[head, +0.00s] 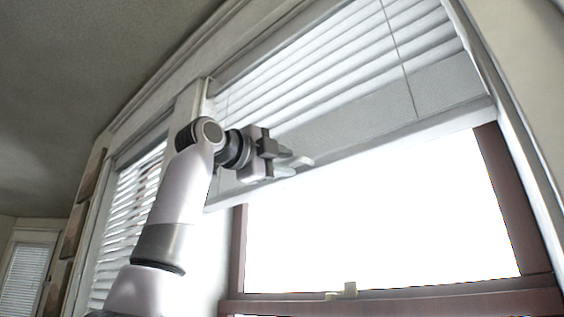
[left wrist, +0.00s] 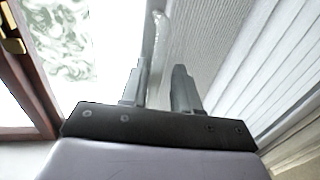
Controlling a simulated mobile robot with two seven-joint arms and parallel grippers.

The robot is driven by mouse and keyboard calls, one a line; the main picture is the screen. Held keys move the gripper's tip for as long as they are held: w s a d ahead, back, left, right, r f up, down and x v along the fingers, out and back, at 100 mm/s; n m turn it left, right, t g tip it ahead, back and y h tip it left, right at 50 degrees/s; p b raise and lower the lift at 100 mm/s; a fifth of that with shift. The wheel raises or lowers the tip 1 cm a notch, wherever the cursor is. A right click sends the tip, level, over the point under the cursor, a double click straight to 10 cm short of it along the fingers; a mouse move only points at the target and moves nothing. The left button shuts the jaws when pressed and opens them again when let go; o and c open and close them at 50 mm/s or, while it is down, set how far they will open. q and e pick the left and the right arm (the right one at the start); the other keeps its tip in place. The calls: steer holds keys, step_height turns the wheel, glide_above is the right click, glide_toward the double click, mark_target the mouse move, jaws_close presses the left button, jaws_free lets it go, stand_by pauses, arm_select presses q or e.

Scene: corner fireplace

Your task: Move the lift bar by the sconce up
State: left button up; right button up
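The lift bar (head: 400,132) is the pale bottom rail of the large half-raised blind, running on a slant across the window. A light tab on it sticks out past my left gripper's fingertips. My left gripper (head: 286,162) is at the bar's left part. In the left wrist view, the two grey fingers of my left gripper (left wrist: 159,88) stand close together on either side of the pale lift bar (left wrist: 161,38), with little gap, and look shut on it. The fingers hide part of the bar. My right gripper is not in view. No sconce shows.
Raised slats (head: 340,50) and a cord hang above the bar. Bright glass fills the space below, inside a brown window frame (head: 500,200). A second blind (head: 130,205) is at the left, behind my arm. A brass latch (left wrist: 12,30) shows in the left wrist view.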

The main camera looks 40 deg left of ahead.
arm_select(q)
steer(key=b+v, duration=0.3)
steer(key=v, duration=0.4)
steer(key=shift+s, duration=0.15)
stand_by(0.5)
